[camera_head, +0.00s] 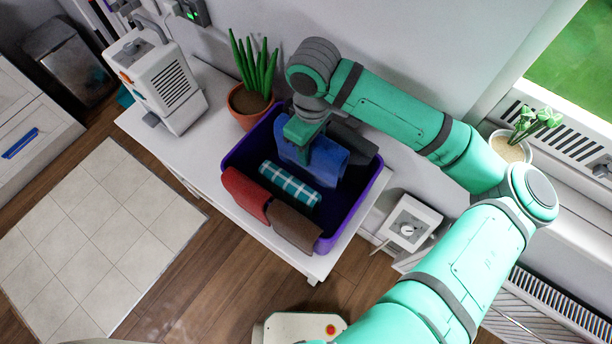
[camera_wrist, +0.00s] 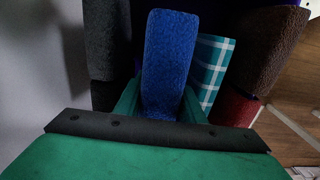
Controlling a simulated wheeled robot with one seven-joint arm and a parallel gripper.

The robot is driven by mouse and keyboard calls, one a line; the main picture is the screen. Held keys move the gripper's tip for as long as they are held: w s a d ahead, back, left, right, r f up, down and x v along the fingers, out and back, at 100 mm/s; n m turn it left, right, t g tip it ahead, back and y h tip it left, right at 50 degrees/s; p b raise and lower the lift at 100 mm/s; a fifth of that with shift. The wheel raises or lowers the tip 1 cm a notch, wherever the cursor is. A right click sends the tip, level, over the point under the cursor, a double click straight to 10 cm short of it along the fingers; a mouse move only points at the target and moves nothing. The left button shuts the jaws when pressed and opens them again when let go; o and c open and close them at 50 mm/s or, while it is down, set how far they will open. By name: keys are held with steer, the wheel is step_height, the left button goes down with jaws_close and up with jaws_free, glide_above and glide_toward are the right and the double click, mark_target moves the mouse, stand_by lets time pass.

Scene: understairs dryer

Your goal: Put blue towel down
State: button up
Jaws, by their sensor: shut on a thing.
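The blue towel (camera_head: 322,163) hangs folded from my gripper (camera_head: 303,132) over the back part of a purple basket (camera_head: 371,198). In the wrist view my gripper (camera_wrist: 160,108) is shut on the blue towel (camera_wrist: 170,55), its green fingers on either side of it. I cannot tell whether the towel's lower edge touches the basket. In the basket are a teal checked towel (camera_head: 290,184), a red towel (camera_head: 246,194), a brown towel (camera_head: 293,227) and a dark grey towel (camera_head: 354,143). The grey towel is partly behind the blue one.
The basket stands on a white bench (camera_head: 222,203) against the wall. A potted plant (camera_head: 250,98) is close behind the basket's left corner. A white-grey appliance (camera_head: 165,84) stands at the bench's left end. Another potted plant (camera_head: 511,148) is by the window.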

step_height(320, 180, down, 8)
steer(key=shift+f, duration=0.2)
stand_by(0.3)
steer(key=o, duration=1.1)
steer(key=shift+f, duration=0.15)
step_height(320, 180, up, 12)
steer(key=shift+r, duration=0.2)
steer(key=shift+f, duration=0.1)
